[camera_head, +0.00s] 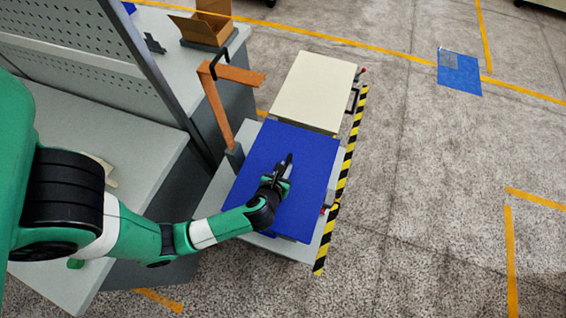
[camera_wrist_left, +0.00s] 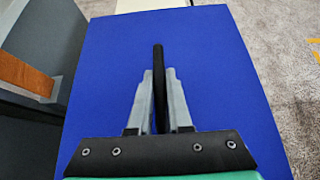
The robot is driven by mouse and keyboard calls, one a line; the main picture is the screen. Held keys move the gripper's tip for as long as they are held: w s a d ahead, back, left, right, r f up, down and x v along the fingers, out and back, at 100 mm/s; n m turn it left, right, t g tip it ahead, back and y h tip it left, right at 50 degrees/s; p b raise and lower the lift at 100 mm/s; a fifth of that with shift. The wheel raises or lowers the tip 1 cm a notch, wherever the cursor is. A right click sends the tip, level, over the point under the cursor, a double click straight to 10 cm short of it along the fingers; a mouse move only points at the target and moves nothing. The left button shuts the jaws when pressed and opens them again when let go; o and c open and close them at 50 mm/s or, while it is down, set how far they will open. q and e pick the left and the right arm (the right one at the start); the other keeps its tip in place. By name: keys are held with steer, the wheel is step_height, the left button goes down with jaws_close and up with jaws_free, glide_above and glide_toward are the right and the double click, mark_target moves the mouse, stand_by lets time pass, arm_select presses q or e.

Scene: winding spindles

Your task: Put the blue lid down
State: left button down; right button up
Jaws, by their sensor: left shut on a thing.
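The blue lid (camera_head: 305,155) is a flat blue panel near the middle of the head view, over the near part of a grey bench. It fills most of the left wrist view (camera_wrist_left: 215,60). My left gripper (camera_head: 287,165) is over the lid's middle and shut on its dark upright handle. The handle (camera_wrist_left: 158,75) stands between the two grey fingers in the left wrist view. I cannot tell whether the lid rests on what is below it. My right gripper is not in view.
A cream panel (camera_head: 314,90) lies just beyond the blue lid. An orange post (camera_head: 221,110) with an arm stands left of it. Yellow-black tape (camera_head: 342,185) runs along the right edge. A cardboard box (camera_head: 205,28) is at the back left. Open floor lies to the right.

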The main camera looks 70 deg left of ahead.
arm_select(q)
steer(key=w+a+f+b, duration=0.1)
steer(key=a+f+b, duration=0.3)
steer(key=f, duration=0.4)
steer(key=shift+a+f, duration=0.3)
steer(key=shift+f, duration=0.1)
steer(key=shift+w, duration=0.1)
steer(key=shift+f, duration=0.1)
steer(key=c, duration=0.8)
jaws_free()
steer(key=shift+c, duration=0.2)
